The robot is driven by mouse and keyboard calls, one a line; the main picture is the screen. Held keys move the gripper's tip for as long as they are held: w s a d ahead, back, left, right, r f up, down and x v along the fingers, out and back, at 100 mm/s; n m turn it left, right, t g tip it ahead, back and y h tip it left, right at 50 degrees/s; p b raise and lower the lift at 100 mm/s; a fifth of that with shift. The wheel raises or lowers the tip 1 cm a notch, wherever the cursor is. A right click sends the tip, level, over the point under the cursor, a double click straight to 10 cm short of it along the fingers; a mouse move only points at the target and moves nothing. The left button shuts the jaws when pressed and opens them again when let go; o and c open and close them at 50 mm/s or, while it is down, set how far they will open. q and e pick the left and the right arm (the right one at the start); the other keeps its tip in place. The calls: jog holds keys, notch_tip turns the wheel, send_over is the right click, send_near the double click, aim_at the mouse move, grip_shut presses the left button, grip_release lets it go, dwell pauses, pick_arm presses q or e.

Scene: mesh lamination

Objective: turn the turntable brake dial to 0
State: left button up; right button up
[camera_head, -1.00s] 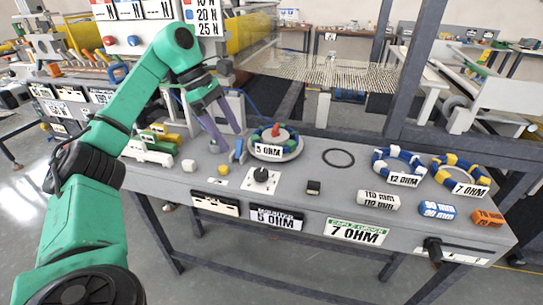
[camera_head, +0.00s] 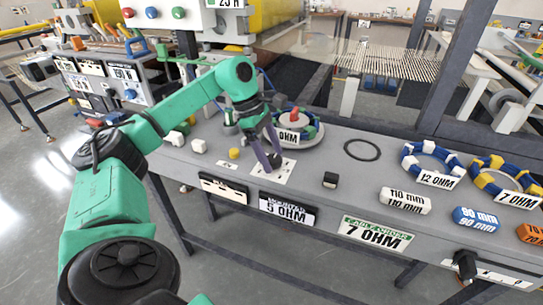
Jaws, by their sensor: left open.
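My left gripper (camera_head: 270,159) points down over a white dial plate (camera_head: 287,173) on the grey bench. Its purple fingers are apart, and the black dial is largely hidden behind or between them; I cannot tell whether they touch it or which number it points to. Just behind stands the turntable (camera_head: 313,135), a round disc carrying a ring with a 5 OHM label (camera_head: 288,137) and a red-topped peg (camera_head: 294,114). My right gripper is not in view.
A black ring (camera_head: 362,150) lies flat right of the turntable. Labelled rings (camera_head: 424,163) and a white 110 MM block (camera_head: 404,201) stand farther right. An upright post (camera_head: 451,70) rises behind.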

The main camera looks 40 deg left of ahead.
pick_arm(q)
jog(key=shift+w+f, duration=0.1)
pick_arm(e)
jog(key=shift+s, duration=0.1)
pick_arm(q)
jog(key=shift+c, duration=1.2)
grip_shut()
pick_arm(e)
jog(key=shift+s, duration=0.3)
